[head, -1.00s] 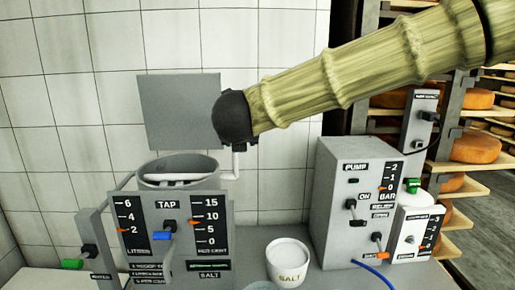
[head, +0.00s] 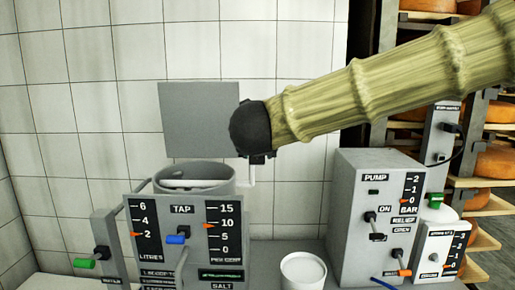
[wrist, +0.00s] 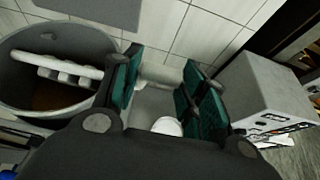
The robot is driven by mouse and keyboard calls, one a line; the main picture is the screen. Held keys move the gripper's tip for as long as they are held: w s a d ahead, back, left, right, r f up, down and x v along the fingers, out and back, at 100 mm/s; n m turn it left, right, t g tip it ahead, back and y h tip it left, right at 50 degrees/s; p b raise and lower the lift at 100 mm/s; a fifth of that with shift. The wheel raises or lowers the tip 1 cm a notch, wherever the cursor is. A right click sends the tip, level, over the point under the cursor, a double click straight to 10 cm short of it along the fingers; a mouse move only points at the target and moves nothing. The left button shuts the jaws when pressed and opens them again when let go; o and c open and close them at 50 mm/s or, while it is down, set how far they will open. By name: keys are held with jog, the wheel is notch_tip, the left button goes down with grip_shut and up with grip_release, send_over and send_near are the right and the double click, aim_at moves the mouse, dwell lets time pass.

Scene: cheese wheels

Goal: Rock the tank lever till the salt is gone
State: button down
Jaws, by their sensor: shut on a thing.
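The grey round tank (head: 230,180) stands behind a panel of gauges and holds a white stirring bar with short paddles (wrist: 70,74). Brownish contents (wrist: 50,98) show low inside. A pale lever (head: 251,172) rises at the tank's right side. My gripper (head: 258,158) is at the lever's top. Any salt in the tank cannot be made out.
A white salt bowl (head: 303,272) stands on the bench right of the panel. A grey pump box (head: 350,215) with switches stands further right, beside cheese shelves (head: 490,212). A grey plate (head: 200,118) is on the tiled wall behind.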

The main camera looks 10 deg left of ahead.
jog(key=shift+d+f, duration=0.1)
jog(key=shift+f, duration=0.2)
jog(key=c, duration=1.2)
grip_release()
jog(key=o, duration=0.3)
jog(key=shift+d+r, duration=0.1)
jog(key=shift+d, duration=0.05)
jog(key=shift+s+r, duration=0.1)
jog(key=v, duration=1.1)
jog(key=shift+s+r, duration=0.1)
jog(key=shift+s, duration=0.3)
